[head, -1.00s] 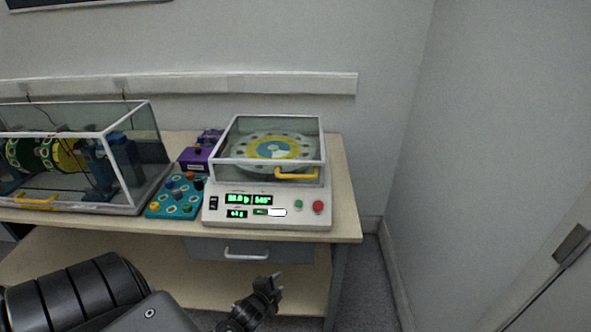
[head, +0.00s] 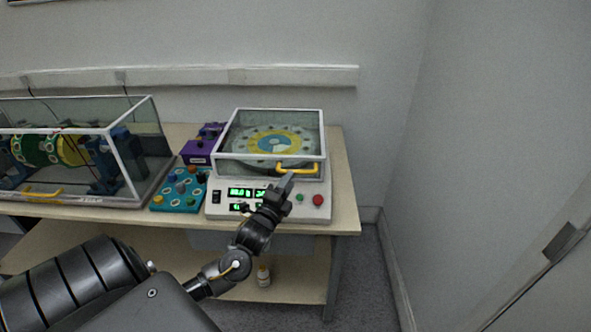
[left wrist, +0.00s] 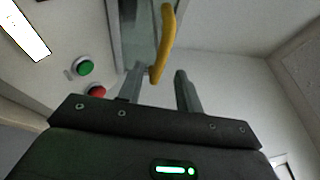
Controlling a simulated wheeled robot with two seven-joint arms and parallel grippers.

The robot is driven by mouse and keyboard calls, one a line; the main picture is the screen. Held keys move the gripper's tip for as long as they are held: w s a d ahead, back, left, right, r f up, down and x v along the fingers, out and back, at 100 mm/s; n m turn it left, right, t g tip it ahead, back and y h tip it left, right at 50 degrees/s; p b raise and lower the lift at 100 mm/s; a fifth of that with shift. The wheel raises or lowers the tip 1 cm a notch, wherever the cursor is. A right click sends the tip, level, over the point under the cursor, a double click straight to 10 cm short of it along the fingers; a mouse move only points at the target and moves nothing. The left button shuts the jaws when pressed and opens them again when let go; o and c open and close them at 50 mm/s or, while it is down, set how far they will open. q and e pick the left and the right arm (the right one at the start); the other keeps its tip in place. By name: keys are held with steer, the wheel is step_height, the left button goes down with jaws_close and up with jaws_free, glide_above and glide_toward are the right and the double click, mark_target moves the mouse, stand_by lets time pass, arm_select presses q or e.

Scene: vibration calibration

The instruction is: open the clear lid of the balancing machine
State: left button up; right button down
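The balancing machine (head: 262,210) stands at the right end of the bench, with a round yellow, green and blue disc (head: 271,144) under its clear lid (head: 228,140). The lid is down, and its yellow handle (head: 298,168) is on the front edge. My left gripper (head: 289,178) is just in front of the handle. In the left wrist view the two fingers (left wrist: 159,80) are spread apart and empty. The yellow handle (left wrist: 166,40) shows just beyond them, close to the left finger; I cannot tell whether they touch. My right gripper is not in view.
A purple box (head: 199,152) and a teal board with knobs (head: 180,190) are left of the machine. A larger clear case (head: 148,150) with a yellow handle stands at the far left. Floor right of the bench is free.

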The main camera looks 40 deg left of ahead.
mark_target(296, 172)
arm_select(q)
steer(key=shift+p+x, duration=0.45)
steer(key=shift+x, duration=2.35)
steer(key=shift+s, duration=0.1)
steer(key=shift+c, duration=0.4)
jaws_close()
